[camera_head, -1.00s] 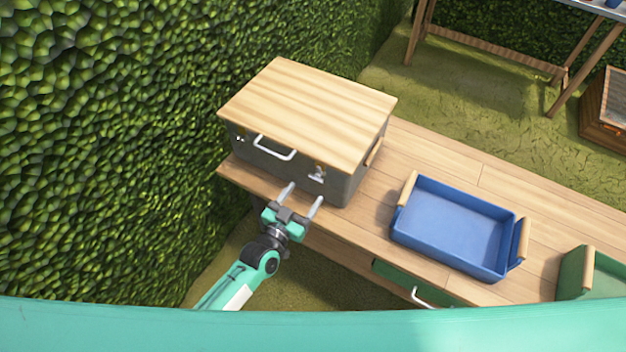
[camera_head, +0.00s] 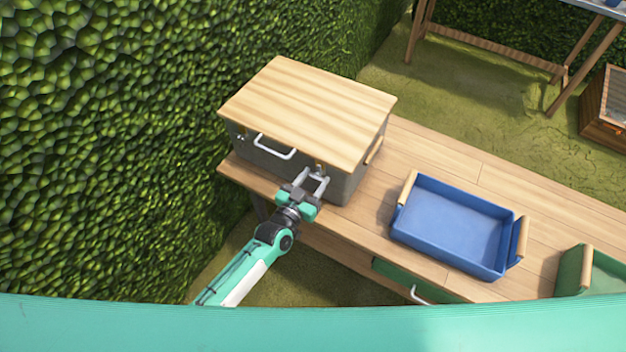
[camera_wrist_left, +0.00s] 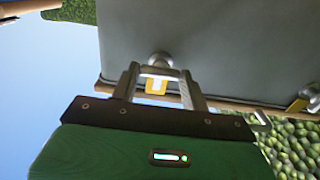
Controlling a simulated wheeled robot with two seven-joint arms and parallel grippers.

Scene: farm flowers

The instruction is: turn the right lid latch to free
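The grey box (camera_head: 345,187) with a wooden lid (camera_head: 310,108) stands at the left end of the bench. The right lid latch (camera_wrist_left: 160,62), a silver knob with a crossbar, is on its front wall near a yellow piece (camera_wrist_left: 156,87) under the lid edge. My left gripper (camera_head: 312,180) is at this latch, with one finger on each side. In the left wrist view the fingers (camera_wrist_left: 160,80) appear to meet the two ends of the crossbar. In the head view the fingers mostly hide the latch. My right gripper is not in view.
The left lid latch (camera_wrist_left: 308,96) and the silver front handle (camera_head: 275,148) are left of my gripper in the head view. A blue tray (camera_head: 455,222) and a green tray (camera_head: 605,275) sit on the bench to the right. A hedge (camera_head: 110,120) stands close on the left.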

